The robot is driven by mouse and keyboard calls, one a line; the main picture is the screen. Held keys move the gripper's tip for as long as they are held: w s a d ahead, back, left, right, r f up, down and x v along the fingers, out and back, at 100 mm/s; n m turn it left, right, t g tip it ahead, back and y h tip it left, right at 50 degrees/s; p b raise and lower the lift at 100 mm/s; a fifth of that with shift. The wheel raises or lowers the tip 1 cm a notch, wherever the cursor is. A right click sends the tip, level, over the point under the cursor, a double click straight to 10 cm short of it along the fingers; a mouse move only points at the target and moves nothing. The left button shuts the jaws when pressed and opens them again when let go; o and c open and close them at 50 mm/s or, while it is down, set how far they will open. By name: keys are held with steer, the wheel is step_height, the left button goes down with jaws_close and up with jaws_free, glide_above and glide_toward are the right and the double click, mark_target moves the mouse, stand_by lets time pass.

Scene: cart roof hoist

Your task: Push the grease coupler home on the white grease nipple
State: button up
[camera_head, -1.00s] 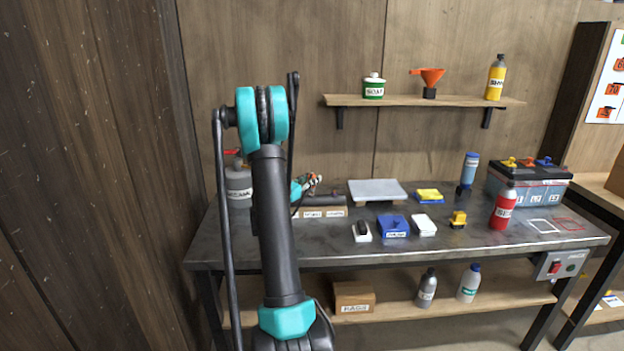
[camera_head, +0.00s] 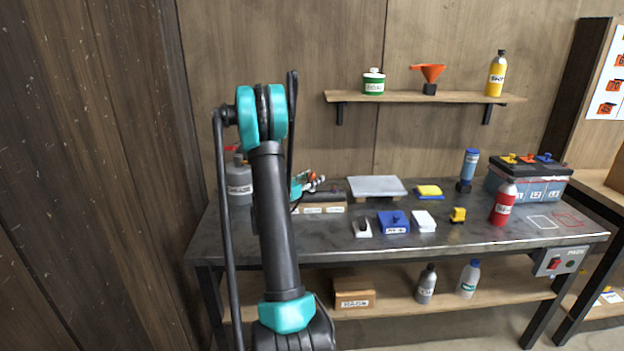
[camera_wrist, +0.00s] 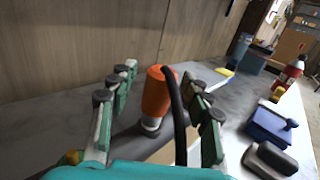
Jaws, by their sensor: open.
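The orange grease coupler (camera_wrist: 157,92), with a black hose (camera_wrist: 175,105) running from it, stands between the fingers of my gripper (camera_wrist: 162,78) in the wrist view. My fingers are open, with one pair on each side of the coupler; I cannot tell whether any finger touches it. A pale collar (camera_wrist: 151,124) shows at the coupler's lower end. I cannot tell whether this is the white grease nipple or part of the coupler.
On the bench (camera_head: 320,236) are a grey plate (camera_head: 376,187), a blue box (camera_head: 394,223), a black-topped switch (camera_head: 362,228), a red bottle (camera_head: 503,203) and a battery (camera_head: 530,182). A grey canister (camera_head: 238,183) stands left, partly behind my arm. A wooden wall rises behind.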

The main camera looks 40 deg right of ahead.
steer(key=v, duration=1.2)
